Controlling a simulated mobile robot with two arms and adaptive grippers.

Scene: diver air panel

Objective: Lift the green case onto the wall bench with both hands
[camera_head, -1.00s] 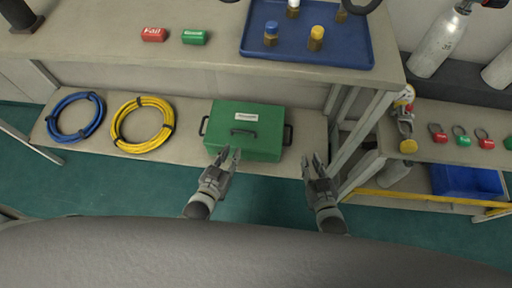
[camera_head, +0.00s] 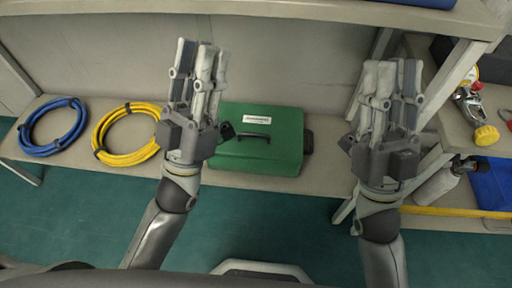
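The green case (camera_head: 275,155) sits on the lower shelf (camera_head: 330,160) under the bench, with a dark top handle, a white label and a dark handle showing on its right side. My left gripper (camera_head: 202,55) is raised in front of the case's left end and hides that end and its side handle. My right gripper (camera_head: 392,75) is raised to the right of the case, apart from it. Both grippers point away from me; each has fingers close together in this view, and I cannot tell how far they are spread. Neither visibly holds anything.
A blue hose coil (camera_head: 53,127) and a yellow hose coil (camera_head: 127,134) lie on the shelf left of the case. The bench top (camera_head: 250,10) overhangs the shelf. A bench leg (camera_head: 455,72) and a side rack with a yellow knob (camera_head: 486,135) stand at the right.

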